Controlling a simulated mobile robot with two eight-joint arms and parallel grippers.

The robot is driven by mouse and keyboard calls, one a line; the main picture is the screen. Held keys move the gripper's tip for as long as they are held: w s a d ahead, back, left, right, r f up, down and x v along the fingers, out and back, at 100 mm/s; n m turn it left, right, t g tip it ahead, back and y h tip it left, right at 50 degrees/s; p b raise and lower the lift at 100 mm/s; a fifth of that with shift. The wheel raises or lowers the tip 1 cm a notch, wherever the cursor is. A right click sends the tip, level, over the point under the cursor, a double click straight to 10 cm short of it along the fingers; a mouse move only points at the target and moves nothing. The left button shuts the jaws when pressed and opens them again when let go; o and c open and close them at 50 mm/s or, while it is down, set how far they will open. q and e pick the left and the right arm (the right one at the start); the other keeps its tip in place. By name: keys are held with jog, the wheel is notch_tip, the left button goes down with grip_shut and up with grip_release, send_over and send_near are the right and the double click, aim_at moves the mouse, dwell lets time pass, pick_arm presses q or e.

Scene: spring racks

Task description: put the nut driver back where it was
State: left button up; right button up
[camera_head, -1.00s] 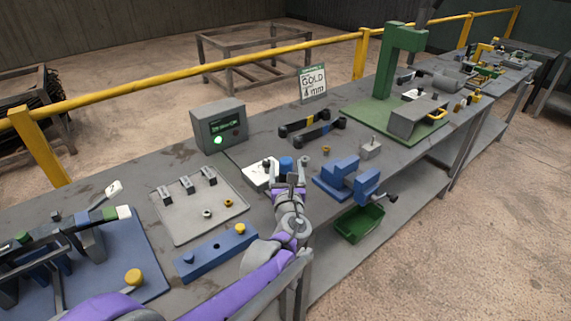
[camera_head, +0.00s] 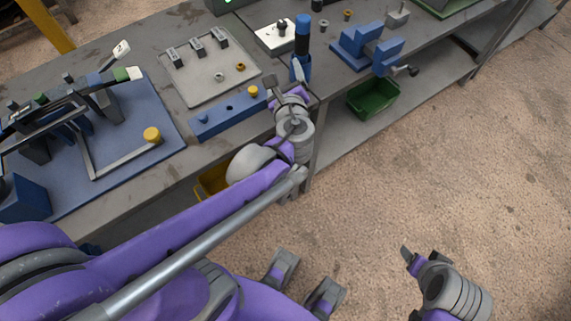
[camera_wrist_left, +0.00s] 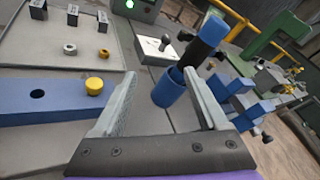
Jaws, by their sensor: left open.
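The nut driver (camera_head: 302,38), with a blue handle and a black lower part, stands upright in a blue holder (camera_head: 299,70) near the bench's front edge. In the left wrist view the driver (camera_wrist_left: 214,30) looks tilted, its black part meeting the blue cup (camera_wrist_left: 168,90); its lower end is hidden. My left gripper (camera_head: 287,88) is open and empty just in front of the holder. In the left wrist view its fingers (camera_wrist_left: 160,75) are apart, with the cup seen between and beyond them. My right gripper (camera_head: 408,255) is at the lower right, away from the bench; its jaw opening is unclear.
A blue block with a yellow knob (camera_head: 228,112) lies left of my left gripper. Behind it is a grey plate (camera_head: 210,85) with clamps and nuts. A blue vise (camera_head: 365,48) stands to the right, above a green bin (camera_head: 373,97).

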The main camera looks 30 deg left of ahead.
pick_arm(q)
jog(key=s+d+f+n+g+h, duration=0.3)
jog(key=s+d+f+n, duration=0.3)
jog(key=s+n, duration=0.3)
jog(key=s+d+f+n+g+h, duration=0.4)
jog(key=s+n, duration=0.5)
jog(key=n, duration=0.4)
notch_tip(320, 180, down, 3)
jog(key=d+h, duration=0.1)
jog(key=h, duration=0.1)
jog(key=shift+d+f+h, duration=0.15)
jog(key=shift+d+h, duration=0.15)
jog(key=shift+d, duration=0.1)
jog(key=r+p, duration=0.2)
jog(key=r, duration=0.1)
jog(key=w+r+p, duration=0.1)
jog(key=r+p, duration=0.1)
jog(key=p, duration=0.1)
jog(key=shift+w+r, duration=0.15)
jog(key=shift+r, duration=0.25)
